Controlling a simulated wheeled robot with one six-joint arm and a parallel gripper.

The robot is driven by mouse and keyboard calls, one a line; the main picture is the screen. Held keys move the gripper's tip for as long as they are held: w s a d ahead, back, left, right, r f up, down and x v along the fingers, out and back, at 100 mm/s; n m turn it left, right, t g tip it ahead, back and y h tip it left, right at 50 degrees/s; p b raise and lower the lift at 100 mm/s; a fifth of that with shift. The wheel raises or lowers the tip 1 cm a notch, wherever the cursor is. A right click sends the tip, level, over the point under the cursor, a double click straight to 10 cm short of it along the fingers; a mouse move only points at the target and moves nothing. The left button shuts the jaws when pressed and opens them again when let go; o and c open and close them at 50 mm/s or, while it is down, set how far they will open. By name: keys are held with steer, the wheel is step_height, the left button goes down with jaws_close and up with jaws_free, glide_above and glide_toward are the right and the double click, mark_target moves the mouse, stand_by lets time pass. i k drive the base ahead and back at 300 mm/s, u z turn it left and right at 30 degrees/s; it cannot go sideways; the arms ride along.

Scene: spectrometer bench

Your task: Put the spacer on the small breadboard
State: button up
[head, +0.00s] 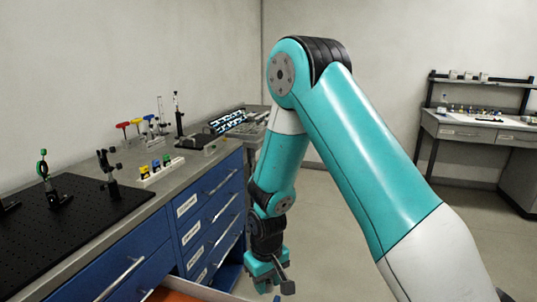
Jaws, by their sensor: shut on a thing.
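My gripper (270,274) hangs low, jaws down, in front of the blue cabinet at the bottom centre. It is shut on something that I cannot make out. The small breadboard appears to be the small black plate (190,143) at the far end of the bench, with a dark post standing on it. I cannot pick out the spacer in this view.
An open drawer (218,294) with an orange inside juts out left of my gripper, cut off below. A large black breadboard (75,232) with optics posts fills the near bench (150,208). A white rack (160,174) holds coloured parts. Floor to the right is clear.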

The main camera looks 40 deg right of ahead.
mark_target(199, 140)
steer(key=z, duration=1.75)
steer(key=i, duration=3.75)
steer(key=u, duration=4.15)
steer(key=i, duration=0.5)
steer(key=z, duration=0.1)
